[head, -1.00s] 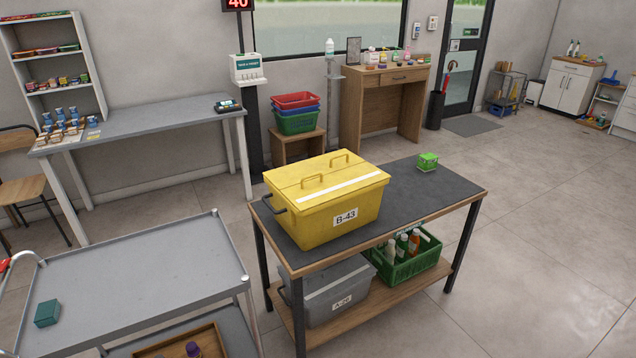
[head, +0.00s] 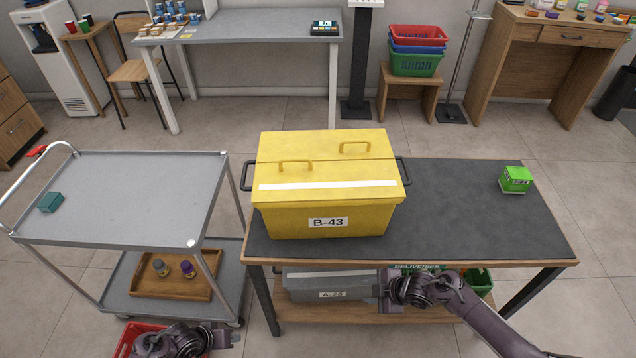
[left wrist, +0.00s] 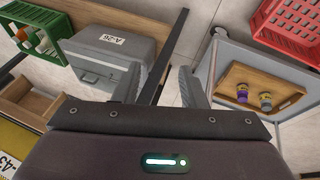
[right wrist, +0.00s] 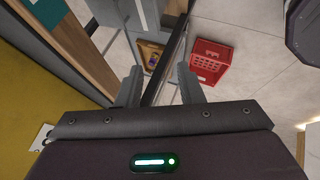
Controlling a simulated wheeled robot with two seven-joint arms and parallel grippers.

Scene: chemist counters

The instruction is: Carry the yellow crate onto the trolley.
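The yellow crate (head: 325,195), labelled B-43, stands upright and closed on the dark-topped table (head: 460,215), near its left end. It has black handles at its left and right ends and two yellow lid handles. The grey trolley (head: 140,200) stands left of the table, across a narrow gap. My right gripper (head: 382,291) is open and empty, in front of the table edge and below the crate. My left gripper (head: 230,341) is open and empty, low in front of the gap. The crate also shows at the edge of both wrist views, in the right one (right wrist: 35,95) close by.
A small teal box (head: 51,202) sits on the trolley's top left. A green box (head: 515,179) stands at the table's right. Below are a grey crate (left wrist: 110,50) and a green basket (left wrist: 35,35). The trolley's lower shelf holds a wooden tray (head: 172,287); a red crate (right wrist: 209,70) is nearby.

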